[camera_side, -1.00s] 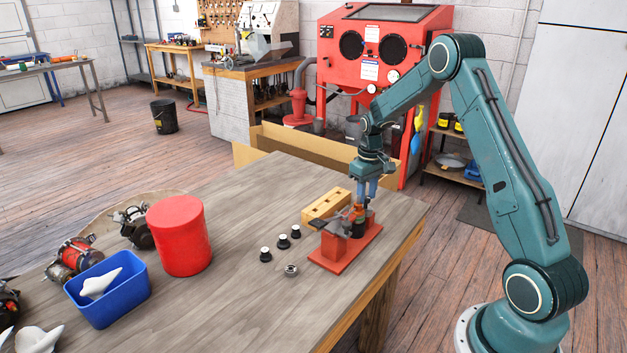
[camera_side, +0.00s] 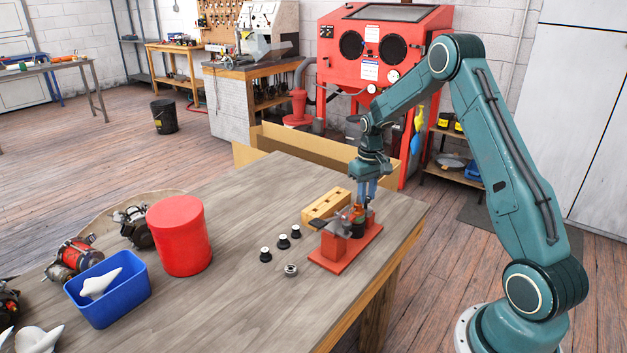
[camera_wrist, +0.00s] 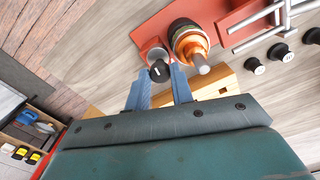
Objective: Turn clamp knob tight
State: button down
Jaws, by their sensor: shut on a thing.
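My gripper (camera_side: 366,201) points down over the red clamp fixture (camera_side: 333,250) near the table's right edge. In the wrist view, my gripper (camera_wrist: 160,76) has its two blue fingers on either side of a small black clamp knob (camera_wrist: 160,71), shut on it. The knob sits at the end of a red post on the fixture. Beside it stands an upright round part with an orange copper band and a grey shaft (camera_wrist: 189,43). In the side view the fingers and this part hide the knob.
A yellow wooden block (camera_side: 326,204) lies close behind the fixture. Several black-and-white pieces (camera_side: 283,242) and a small metal ring (camera_side: 291,270) lie left of it. A red canister (camera_side: 180,238) and a blue bin (camera_side: 108,292) stand further left, with clear table between.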

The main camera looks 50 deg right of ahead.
jog(key=m, duration=0.8)
jog(key=shift+m, duration=0.3)
jog(key=m, duration=0.4)
jog(key=shift+m, duration=2.1)
jog(key=c, duration=1.5)
grip_release()
jog(key=shift+r, duration=0.15)
